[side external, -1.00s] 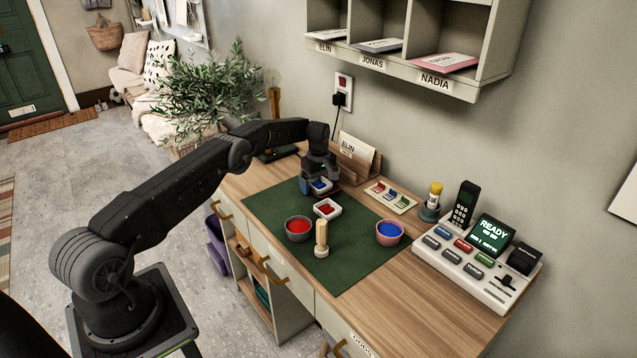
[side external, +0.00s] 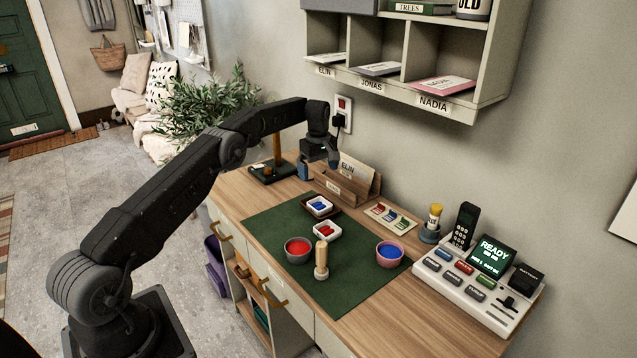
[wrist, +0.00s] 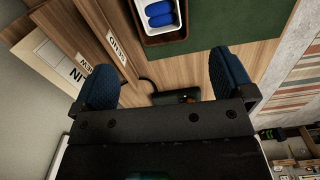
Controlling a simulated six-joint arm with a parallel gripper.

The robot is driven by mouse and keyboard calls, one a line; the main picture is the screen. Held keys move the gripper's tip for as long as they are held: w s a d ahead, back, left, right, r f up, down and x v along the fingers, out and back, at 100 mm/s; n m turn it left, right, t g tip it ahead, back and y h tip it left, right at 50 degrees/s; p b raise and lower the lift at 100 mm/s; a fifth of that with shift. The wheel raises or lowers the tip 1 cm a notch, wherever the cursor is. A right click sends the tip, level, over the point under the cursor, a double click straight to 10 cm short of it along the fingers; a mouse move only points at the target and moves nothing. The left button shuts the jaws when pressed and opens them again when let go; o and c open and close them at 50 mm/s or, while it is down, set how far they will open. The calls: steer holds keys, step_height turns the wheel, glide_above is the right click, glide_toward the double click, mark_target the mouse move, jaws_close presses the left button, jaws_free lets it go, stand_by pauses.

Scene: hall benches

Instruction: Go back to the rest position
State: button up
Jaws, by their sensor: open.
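My gripper (side external: 319,165) is raised above the back left of the desk, left of the wooden letter holder. In the wrist view my gripper (wrist: 167,80) shows two blue padded fingers spread wide with nothing between them. A small white dish with blue pieces (side external: 319,206) sits on a dark tray at the back of the green mat (side external: 345,290). The same white dish (wrist: 160,33) shows in the wrist view, beyond the fingertips and apart from them.
The letter holder (side external: 345,186) stands close to my gripper. A white dish with red pieces (side external: 327,231), a red-filled bowl (side external: 298,250), a blue-filled bowl (side external: 390,254) and a wooden peg (side external: 321,261) stand on the mat. Cubbies (side external: 410,60) hang above the desk.

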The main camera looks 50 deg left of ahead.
steer(key=shift+r, duration=0.55)
steer(key=s+d+r+m+t, duration=0.1)
steer(key=s+d+r+m, duration=0.3)
steer(key=s+d+r, duration=0.5)
steer(key=s+d+r+m+t, duration=0.2)
steer(key=d+r+m, duration=0.2)
steer(key=d+r, duration=0.55)
steer(key=s+d+r+m+t, duration=0.1)
steer(key=s+d+r+m, duration=0.15)
steer(key=s, duration=0.35)
steer(key=s+d+r+m, duration=0.1)
steer(key=s+r+m, duration=0.15)
steer(key=s, duration=0.45)
steer(key=s+d+f+m, duration=0.2)
steer(key=s+f, duration=0.1)
steer(key=s, duration=0.4)
steer(key=s+d+f+m+t, duration=0.1)
steer(key=s+d+f+m, duration=0.1)
steer(key=s, duration=0.6)
steer(key=shift+d+f+t, duration=0.3)
steer(key=shift+f, duration=0.2)
steer(key=shift+s, duration=0.1)
